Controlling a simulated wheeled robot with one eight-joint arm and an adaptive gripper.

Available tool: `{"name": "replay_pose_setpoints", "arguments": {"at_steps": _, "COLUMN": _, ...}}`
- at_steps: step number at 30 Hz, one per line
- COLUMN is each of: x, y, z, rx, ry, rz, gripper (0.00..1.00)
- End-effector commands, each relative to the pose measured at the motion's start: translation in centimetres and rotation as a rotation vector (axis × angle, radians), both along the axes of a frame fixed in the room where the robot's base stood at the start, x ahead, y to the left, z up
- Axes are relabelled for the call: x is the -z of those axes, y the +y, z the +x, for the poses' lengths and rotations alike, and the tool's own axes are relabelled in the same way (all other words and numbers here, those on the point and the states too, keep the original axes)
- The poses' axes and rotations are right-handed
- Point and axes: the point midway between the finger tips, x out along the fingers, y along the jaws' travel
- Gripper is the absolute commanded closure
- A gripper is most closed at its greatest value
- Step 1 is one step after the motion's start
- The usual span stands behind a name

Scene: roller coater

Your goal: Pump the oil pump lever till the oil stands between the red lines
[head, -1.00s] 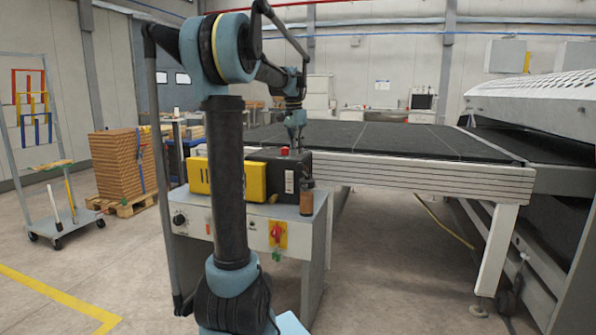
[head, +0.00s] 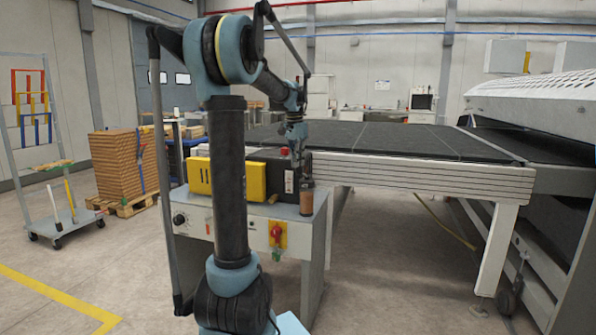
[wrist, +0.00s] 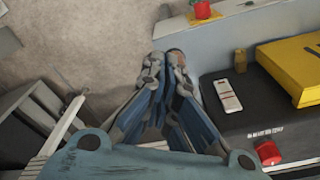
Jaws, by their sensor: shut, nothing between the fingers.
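A small brown cylinder with a dark top (head: 307,200), which looks like the oil pump's reservoir, is mounted at the right front corner of the grey cabinet (head: 200,222). I cannot make out the lever clearly.
A black box (head: 270,170) with a red button (head: 284,151) sits on the cabinet, beside a yellow case (head: 199,175). A red switch (head: 276,232) is on the cabinet front. The conveyor table (head: 430,178) stands behind and right.

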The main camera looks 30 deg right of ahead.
Motion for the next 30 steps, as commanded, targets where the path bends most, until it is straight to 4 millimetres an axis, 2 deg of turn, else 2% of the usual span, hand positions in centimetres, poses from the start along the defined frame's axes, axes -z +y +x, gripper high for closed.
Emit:
{"name": "replay_pose_setpoints", "arguments": {"at_steps": 13, "x": 3.9, "y": 0.0, "z": 0.0, "rx": 0.000, "ry": 0.000, "rz": -0.001, "gripper": 1.00}}
{"name": "replay_pose_setpoints", "arguments": {"at_steps": 30, "x": 4.1, "y": 0.2, "z": 0.0, "rx": 0.000, "ry": 0.000, "rz": -0.001, "gripper": 1.00}}
